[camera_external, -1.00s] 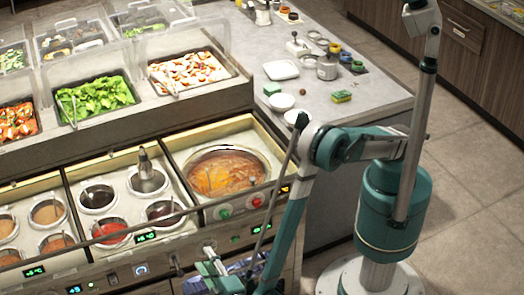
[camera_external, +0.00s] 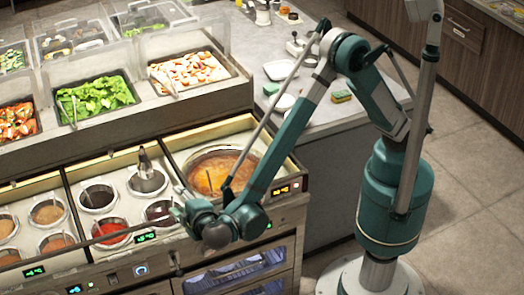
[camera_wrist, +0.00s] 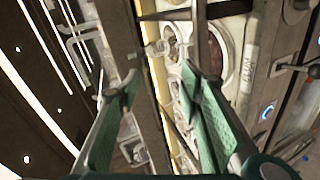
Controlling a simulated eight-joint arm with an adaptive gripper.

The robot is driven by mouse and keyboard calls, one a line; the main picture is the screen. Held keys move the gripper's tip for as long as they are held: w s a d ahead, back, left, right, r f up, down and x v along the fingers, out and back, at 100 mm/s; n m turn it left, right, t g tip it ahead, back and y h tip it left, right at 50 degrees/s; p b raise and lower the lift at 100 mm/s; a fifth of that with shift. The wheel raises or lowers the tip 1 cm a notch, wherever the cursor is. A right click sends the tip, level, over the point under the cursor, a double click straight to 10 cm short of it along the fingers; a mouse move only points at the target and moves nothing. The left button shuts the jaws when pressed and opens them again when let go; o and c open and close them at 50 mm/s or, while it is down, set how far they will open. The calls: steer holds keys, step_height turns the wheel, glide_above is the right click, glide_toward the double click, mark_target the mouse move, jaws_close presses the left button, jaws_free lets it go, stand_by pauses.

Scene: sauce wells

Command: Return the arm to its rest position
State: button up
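My gripper (camera_wrist: 158,82) shows in the wrist view as two green-padded fingers standing apart, with nothing held between them. In the camera_external view, my gripper (camera_external: 180,212) is small and partly hidden by the wrist. It appears in front of the sauce wells, near the front edge of the counter. My arm's elbow is raised high over the right side of the counter, and the forearm slopes down to the left across the large soup well (camera_external: 212,171).
Sauce wells with ladles, including a red sauce (camera_external: 110,233), lie left of the wrist. Trays of lettuce (camera_external: 97,96) and mushrooms (camera_external: 190,72) stand behind. A grey side counter (camera_external: 330,112) with bowls and a sponge (camera_external: 341,96) lies behind the arm. The floor at right is clear.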

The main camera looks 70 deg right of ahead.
steer(key=w+d+r+m+g+y, duration=0.15)
steer(key=d+r, duration=0.35)
steer(key=d, duration=1.1)
steer(key=d+r+g+y, duration=0.2)
steer(key=d+r+g, duration=0.15)
steer(key=d, duration=1.25)
steer(key=s+d+f+m+t+y+b, duration=0.1)
steer(key=s+d+m+y, duration=0.4)
steer(key=s+d, duration=1.7)
steer(key=shift+s+f+m+t+y+b, duration=0.25)
steer(key=shift+s+m+t+y+b, duration=0.15)
steer(key=shift+s, duration=0.7)
steer(key=shift+w, duration=0.1)
steer(key=shift+c, duration=0.5)
